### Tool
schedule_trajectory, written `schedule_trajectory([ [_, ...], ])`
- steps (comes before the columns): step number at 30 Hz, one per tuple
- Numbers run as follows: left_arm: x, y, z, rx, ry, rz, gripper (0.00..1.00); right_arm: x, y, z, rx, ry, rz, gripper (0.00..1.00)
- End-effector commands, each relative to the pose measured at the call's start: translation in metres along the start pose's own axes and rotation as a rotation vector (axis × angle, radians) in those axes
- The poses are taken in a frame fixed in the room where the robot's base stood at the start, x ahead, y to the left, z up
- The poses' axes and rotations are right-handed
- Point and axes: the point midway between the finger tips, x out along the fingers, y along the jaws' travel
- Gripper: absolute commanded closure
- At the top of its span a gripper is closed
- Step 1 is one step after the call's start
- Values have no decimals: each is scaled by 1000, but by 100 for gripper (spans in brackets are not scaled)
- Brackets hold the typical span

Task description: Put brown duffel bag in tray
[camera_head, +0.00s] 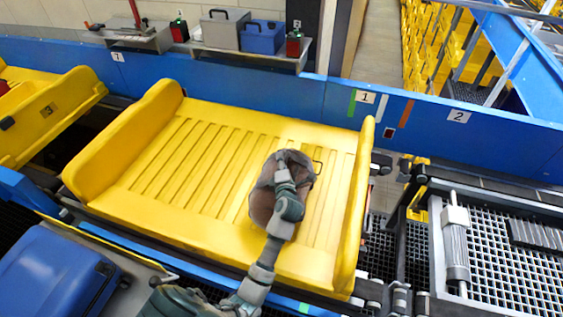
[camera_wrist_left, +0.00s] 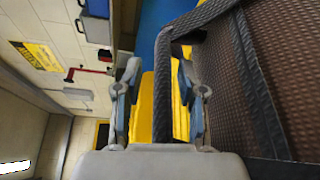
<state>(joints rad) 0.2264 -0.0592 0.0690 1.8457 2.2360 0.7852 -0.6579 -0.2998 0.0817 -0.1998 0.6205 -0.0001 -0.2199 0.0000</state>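The brown duffel bag (camera_head: 298,165) is within the outline of the yellow tray (camera_head: 165,165), toward its right end. Whether its underside touches the tray floor is hidden. My left gripper (camera_head: 284,180) is right at the bag in the head view and covers part of it. In the left wrist view, the fingers of this gripper (camera_wrist_left: 160,75) stand apart. A dark strap of the bag (camera_wrist_left: 280,70) runs between them, with gaps on both sides. Yellow shows behind the fingers. My right gripper is in neither view.
A blue suitcase (camera_head: 52,274) lies at the lower left. Another yellow tray (camera_head: 50,110) is at the left. A blue barrier (camera_head: 300,97) runs behind the tray, with a grey case (camera_head: 222,31) and a blue box (camera_head: 262,38) on a shelf. Metal grating (camera_head: 510,265) is at the right.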

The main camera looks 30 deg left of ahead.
Motion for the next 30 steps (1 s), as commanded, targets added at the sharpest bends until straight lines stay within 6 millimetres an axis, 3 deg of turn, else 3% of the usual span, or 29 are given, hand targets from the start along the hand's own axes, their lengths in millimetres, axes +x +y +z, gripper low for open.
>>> schedule_trajectory([
  [5,-12,-1,0,0,0,-2,60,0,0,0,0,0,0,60],
  [19,-105,-1,0,0,-1,-1,60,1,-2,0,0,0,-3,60],
  [24,-118,0,0,-1,1,-1,60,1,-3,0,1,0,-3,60],
  [30,-120,0,0,0,1,0,60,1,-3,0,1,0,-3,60],
])
